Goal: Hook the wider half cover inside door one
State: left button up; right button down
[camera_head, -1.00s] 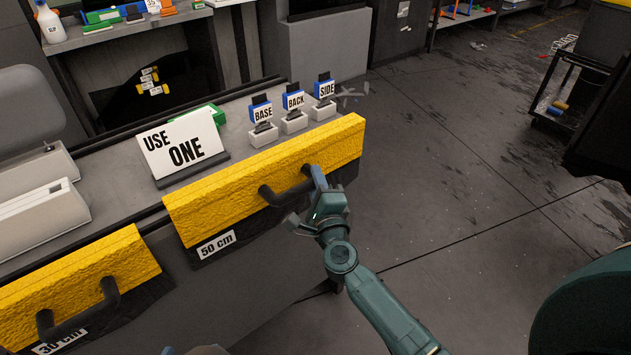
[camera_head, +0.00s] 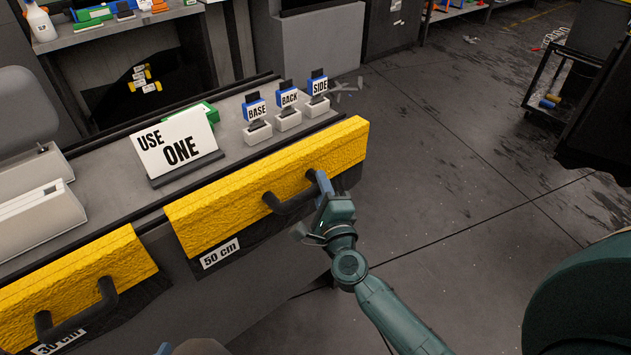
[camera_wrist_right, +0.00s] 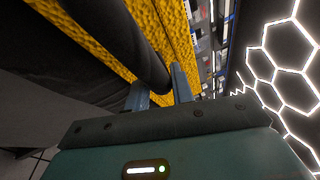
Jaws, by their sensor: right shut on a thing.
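The wider half cover (camera_head: 235,205) is a yellow, rough-textured bar with a dark lower skirt, a black handle (camera_head: 287,205) and a "50 cm" label, at the front edge of the bench. My right gripper (camera_head: 322,188) is shut on the right part of that handle. In the right wrist view its two fingers (camera_wrist_right: 160,88) straddle the black bar beside the yellow surface. The narrower "30 cm" cover (camera_head: 75,280) hangs at the lower left. A white sign (camera_head: 175,145) reads "USE ONE". Only a blue and dark bit of my left gripper (camera_head: 165,349) shows at the bottom edge. I see no door.
The bench (camera_head: 105,180) carries pale grey cases (camera_head: 40,215), a green item (camera_head: 207,111) and small holders tagged BASE, BACK and SIDE (camera_head: 317,105). The floor (camera_head: 450,180) on the right is open. A dark cart (camera_head: 560,85) stands at the far right.

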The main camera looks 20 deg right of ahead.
jog(key=shift+s+d, duration=0.25)
jog(key=shift+s, duration=0.45)
jog(key=shift+s+d, duration=0.3)
jog(key=shift+s, duration=0.35)
jog(key=shift+s+d, duration=0.25)
jog(key=shift+s, duration=0.45)
jog(key=shift+r, duration=0.15)
notch_tip(320, 180, up, 6)
jog(key=p, duration=0.6)
